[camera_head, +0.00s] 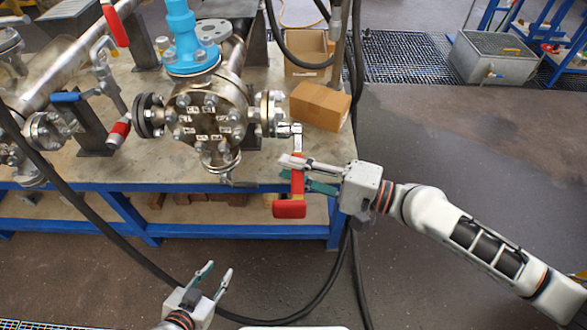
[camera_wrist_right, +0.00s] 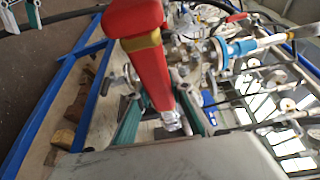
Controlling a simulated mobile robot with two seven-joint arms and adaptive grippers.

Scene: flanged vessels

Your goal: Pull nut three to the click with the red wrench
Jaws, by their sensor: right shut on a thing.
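The red wrench (camera_head: 297,185) hangs in front of the vessel's right side, its wide red handle end down and its metal head up by the right side flange (camera_head: 268,113). My right gripper (camera_head: 299,173) is shut on its red shaft. In the right wrist view the red wrench (camera_wrist_right: 150,60) passes between the green fingers (camera_wrist_right: 160,118). Whether its head sits on a nut I cannot tell. The vessel's round front flange (camera_head: 208,118) carries a ring of nuts with small white labels, too small to read. My left gripper (camera_head: 214,276) is open and empty, low in front of the bench.
A cardboard box (camera_head: 320,106) stands on the bench (camera_head: 270,172) just right of the flange. A blue valve body (camera_head: 188,40) tops the vessel. Red and blue lever handles stand to the left. Black hoses hang in front of the bench.

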